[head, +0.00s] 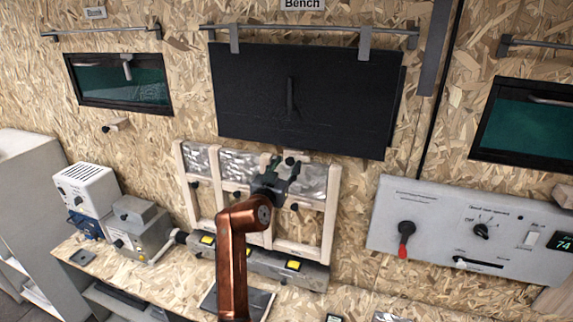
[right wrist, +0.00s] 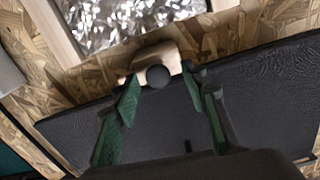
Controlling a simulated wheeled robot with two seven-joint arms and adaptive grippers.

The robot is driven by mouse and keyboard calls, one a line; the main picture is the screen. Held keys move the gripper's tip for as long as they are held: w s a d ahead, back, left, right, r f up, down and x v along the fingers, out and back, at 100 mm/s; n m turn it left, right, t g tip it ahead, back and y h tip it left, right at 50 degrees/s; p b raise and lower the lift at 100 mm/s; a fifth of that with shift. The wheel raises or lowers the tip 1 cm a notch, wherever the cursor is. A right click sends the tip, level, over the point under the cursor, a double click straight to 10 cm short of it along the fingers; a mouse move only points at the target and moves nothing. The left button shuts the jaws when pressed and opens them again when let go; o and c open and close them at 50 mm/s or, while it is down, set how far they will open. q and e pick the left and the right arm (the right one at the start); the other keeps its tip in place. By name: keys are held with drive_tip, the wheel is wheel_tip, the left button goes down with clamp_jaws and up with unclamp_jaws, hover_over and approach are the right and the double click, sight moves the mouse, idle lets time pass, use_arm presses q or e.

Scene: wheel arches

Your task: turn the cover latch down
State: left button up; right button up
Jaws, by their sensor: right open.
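The cover latch is a small pale wooden block (right wrist: 155,57) with a dark round knob (right wrist: 158,76), on the wall at the lower edge of the black cover (head: 250,100). In the head view the knob (head: 291,160) shows just beside my fingertips, and the block is mostly hidden. My right gripper (head: 279,168) is open in front of the latch. In the right wrist view its two green-padded fingers (right wrist: 163,82) stand either side of the knob, with gaps visible. Whether they touch the block, I cannot tell. My left gripper is out of view.
A wooden frame with silvery foil (head: 312,180) leans below the cover. A grey control panel (head: 390,240) with a red-handled lever is on the right. A white box (head: 85,190) and a grey machine (head: 150,235) stand on the left. A rail (head: 300,27) runs above the cover.

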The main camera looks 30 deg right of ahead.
drive_tip(key=shift+s, duration=0.15)
drive_tip(key=c, duration=0.3)
clamp_jaws()
drive_tip(key=shift+f+m+b, duration=0.1)
drive_tip(key=shift+m+b, duration=0.2)
drive_tip(key=shift+b, duration=0.2)
drive_tip(key=shift+m+b, duration=0.3)
drive_tip(key=shift+b, duration=0.05)
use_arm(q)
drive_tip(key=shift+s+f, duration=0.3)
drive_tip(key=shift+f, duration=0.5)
use_arm(e)
drive_tip(key=shift+o, duration=1.5)
unclamp_jaws()
